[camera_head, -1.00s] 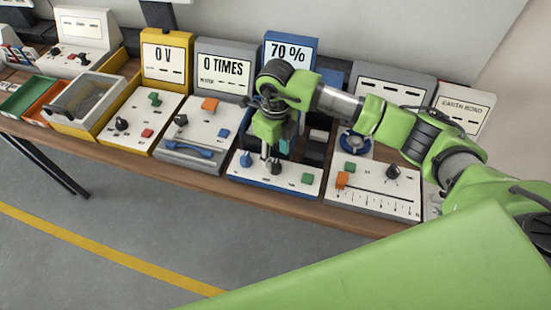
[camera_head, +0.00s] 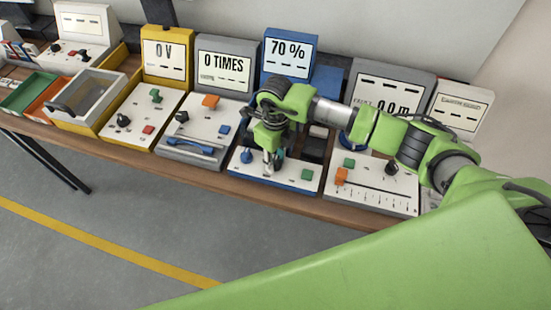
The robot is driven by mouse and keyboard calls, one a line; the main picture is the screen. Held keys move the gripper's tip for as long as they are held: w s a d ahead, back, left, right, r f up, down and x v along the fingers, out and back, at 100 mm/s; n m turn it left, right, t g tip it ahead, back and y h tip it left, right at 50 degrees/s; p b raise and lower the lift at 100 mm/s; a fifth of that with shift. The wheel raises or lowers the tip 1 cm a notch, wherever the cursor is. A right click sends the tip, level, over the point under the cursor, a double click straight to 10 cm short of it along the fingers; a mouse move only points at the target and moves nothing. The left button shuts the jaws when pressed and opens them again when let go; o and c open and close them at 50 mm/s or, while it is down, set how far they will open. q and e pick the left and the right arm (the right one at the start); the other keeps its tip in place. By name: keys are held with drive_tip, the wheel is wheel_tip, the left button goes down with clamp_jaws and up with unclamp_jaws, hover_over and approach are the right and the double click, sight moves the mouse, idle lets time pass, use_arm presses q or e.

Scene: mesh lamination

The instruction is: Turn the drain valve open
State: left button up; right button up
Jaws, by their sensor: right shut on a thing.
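The blue-edged station (camera_head: 262,176) with a 70 % display (camera_head: 289,53) stands in the middle of the bench. Its white panel has a blue knob (camera_head: 246,157) at left and a green button (camera_head: 306,174) at right. Between them is a small dark valve handle (camera_head: 279,158). My right gripper (camera_head: 269,165) points down at the panel and is shut on this handle, its fingers covering part of it. My wrist hides the back of the panel. I cannot read a label that names the drain valve. My left gripper is not in view.
A grey station (camera_head: 204,140) with a 0 TIMES display is close on the left. A station with a slider scale (camera_head: 372,192) and an orange block (camera_head: 341,176) is close on the right, under my forearm. The bench's front edge (camera_head: 215,184) is clear.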

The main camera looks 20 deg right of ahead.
drive_tip(key=m+b, duration=0.2)
drive_tip(key=m, duration=0.1)
drive_tip(key=shift+f+m, duration=0.1)
drive_tip(key=shift+m, duration=0.2)
drive_tip(key=m+b, duration=0.1)
drive_tip(key=m, duration=0.3)
drive_tip(key=shift+m+b, duration=0.3)
drive_tip(key=m+b, duration=0.1)
drive_tip(key=m, duration=0.3)
drive_tip(key=shift+m+b, duration=0.3)
drive_tip(key=shift+m, duration=1.8)
drive_tip(key=o, duration=1)
